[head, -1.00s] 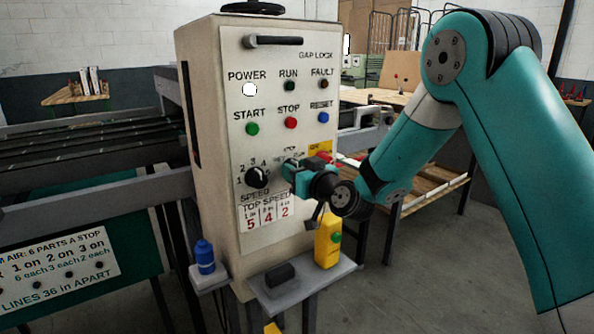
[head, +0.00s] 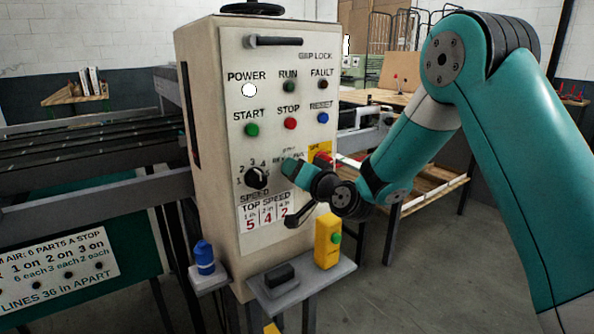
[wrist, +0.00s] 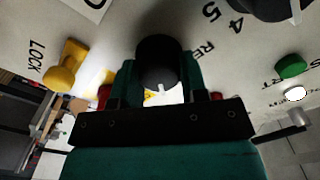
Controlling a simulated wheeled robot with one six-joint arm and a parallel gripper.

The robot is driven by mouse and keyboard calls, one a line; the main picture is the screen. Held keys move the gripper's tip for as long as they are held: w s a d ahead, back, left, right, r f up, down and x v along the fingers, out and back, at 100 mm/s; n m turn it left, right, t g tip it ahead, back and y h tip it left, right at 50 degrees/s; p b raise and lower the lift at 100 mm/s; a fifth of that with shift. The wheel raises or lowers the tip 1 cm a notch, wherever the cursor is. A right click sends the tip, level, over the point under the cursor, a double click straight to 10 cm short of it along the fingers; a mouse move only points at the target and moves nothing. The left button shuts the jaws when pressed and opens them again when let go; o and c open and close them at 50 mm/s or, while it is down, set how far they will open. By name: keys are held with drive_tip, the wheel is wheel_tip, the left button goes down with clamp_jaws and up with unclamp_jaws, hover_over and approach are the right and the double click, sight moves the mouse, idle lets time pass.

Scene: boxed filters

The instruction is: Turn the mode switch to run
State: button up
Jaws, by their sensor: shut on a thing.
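The mode switch is a round black knob (wrist: 158,62) with a white pointer mark, on the pale control panel (head: 222,205). In the wrist view it sits between the two teal fingers of my gripper (wrist: 158,80), which is shut on it. The white mark points towards the bottom of that view, at the gripper side. In the head view my gripper (head: 291,168) reaches in from the right and covers the knob. Lettering around the switch is partly hidden, so I cannot read which position the pointer is at.
A black speed dial (head: 257,178) sits just left of my gripper. Start (head: 251,130), stop (head: 290,124) and reset (head: 323,118) buttons are above. A red part (head: 322,158) lies close right.

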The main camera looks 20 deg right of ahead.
drive_tip(key=shift+m, duration=0.9)
drive_tip(key=o, duration=0.9)
drive_tip(key=shift+b+v, duration=6.85)
drive_tip(key=shift+v, duration=1.9)
